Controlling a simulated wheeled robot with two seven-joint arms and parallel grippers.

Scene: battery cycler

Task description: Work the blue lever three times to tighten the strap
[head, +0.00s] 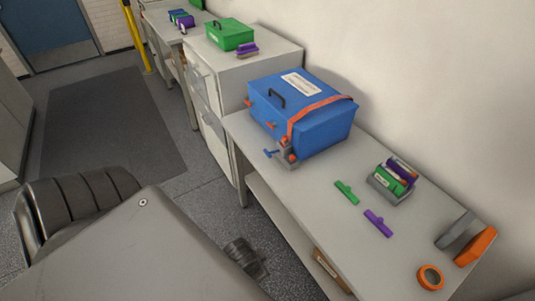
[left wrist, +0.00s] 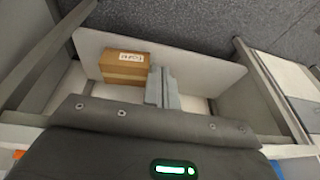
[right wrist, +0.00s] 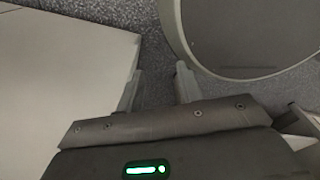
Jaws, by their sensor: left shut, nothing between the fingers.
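The blue box (head: 325,124) stands on the light grey bench with an orange strap (head: 318,106) around it. A grey ratchet (head: 288,155) sits on the strap at the box's front lower corner. The small blue lever (head: 270,153) sticks out to the left of the ratchet, apart from any gripper. My left gripper (left wrist: 162,88) is shut and empty, in front of the bench's lower shelf in the left wrist view. My right gripper (right wrist: 157,88) is open and empty over the grey floor in the right wrist view.
On the bench (head: 310,192) lie a green piece (head: 347,192), a purple piece (head: 378,222), a grey holder (head: 383,188) and an orange tape roll (head: 430,277). A green case (head: 230,34) stands on the cabinet beyond. A cardboard box (left wrist: 124,66) sits on the lower shelf.

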